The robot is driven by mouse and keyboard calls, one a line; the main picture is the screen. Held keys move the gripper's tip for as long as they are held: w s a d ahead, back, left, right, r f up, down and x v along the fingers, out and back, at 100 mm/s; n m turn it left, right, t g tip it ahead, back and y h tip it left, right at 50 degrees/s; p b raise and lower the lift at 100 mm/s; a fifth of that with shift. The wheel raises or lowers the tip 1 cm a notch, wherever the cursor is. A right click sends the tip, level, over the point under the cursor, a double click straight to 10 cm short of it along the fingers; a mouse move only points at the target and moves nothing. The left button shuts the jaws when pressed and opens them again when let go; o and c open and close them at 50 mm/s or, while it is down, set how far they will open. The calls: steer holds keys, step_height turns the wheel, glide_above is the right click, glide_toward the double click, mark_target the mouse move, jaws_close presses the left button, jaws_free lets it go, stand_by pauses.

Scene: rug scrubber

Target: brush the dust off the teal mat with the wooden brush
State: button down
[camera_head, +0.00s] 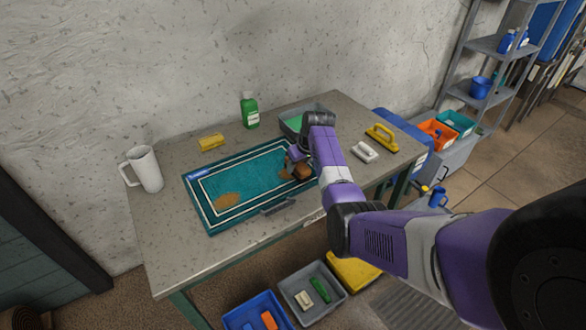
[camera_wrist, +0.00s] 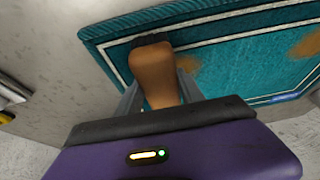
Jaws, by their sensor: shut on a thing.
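The teal mat (camera_head: 248,178) with a white border line lies on the grey table. A brown dust patch (camera_head: 227,201) is at its left front, and another patch (camera_head: 285,174) is at its right, beside my gripper. My gripper (camera_head: 297,165) is over the mat's right end, shut on the wooden brush (camera_head: 301,173). In the wrist view the brush's brown handle (camera_wrist: 155,72) stands between the fingers, with its dark bristle end at or just above the mat. I cannot tell whether it touches. The dust patches also show in the wrist view, one near the handle (camera_wrist: 187,63).
On the table (camera_head: 168,245) stand a white pitcher (camera_head: 145,169), a yellow sponge (camera_head: 211,142), a green bottle (camera_head: 249,111) and a grey tub (camera_head: 290,126). A white brush (camera_head: 364,152) and a yellow brush (camera_head: 382,138) lie to the right. Bins (camera_head: 312,288) stand on the floor in front.

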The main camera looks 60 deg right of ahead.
mark_target(286, 175)
steer(key=shift+s+d+f+b, duration=0.1)
steer(key=shift+s+d+b, duration=0.4)
steer(key=shift+d, duration=0.4)
steer(key=shift+s+d+f+b, duration=0.1)
steer(key=shift+s+d+b, duration=0.3)
steer(key=shift+s+d, duration=0.35)
steer(key=shift+w+a+r+p, duration=0.1)
steer(key=shift+w+a+p, duration=0.5)
steer(key=shift+a, duration=0.25)
steer(key=shift+w+a+r+p, duration=0.1)
steer(key=shift+w+a+p, duration=0.5)
steer(key=shift+a, duration=0.2)
steer(key=shift+w+a+f+p, duration=0.1)
steer(key=shift+w+a, duration=0.25)
steer(key=shift+a, duration=0.3)
steer(key=shift+w+a+f+p, duration=0.15)
steer(key=shift+w+a, duration=0.25)
steer(key=shift+a, duration=0.2)
steer(key=shift+w+a+p, duration=0.1)
steer(key=shift+w+a, duration=0.25)
steer(key=shift+a, duration=0.3)
steer(key=shift+w+d+r, duration=0.1)
steer(key=shift+r, duration=2.3)
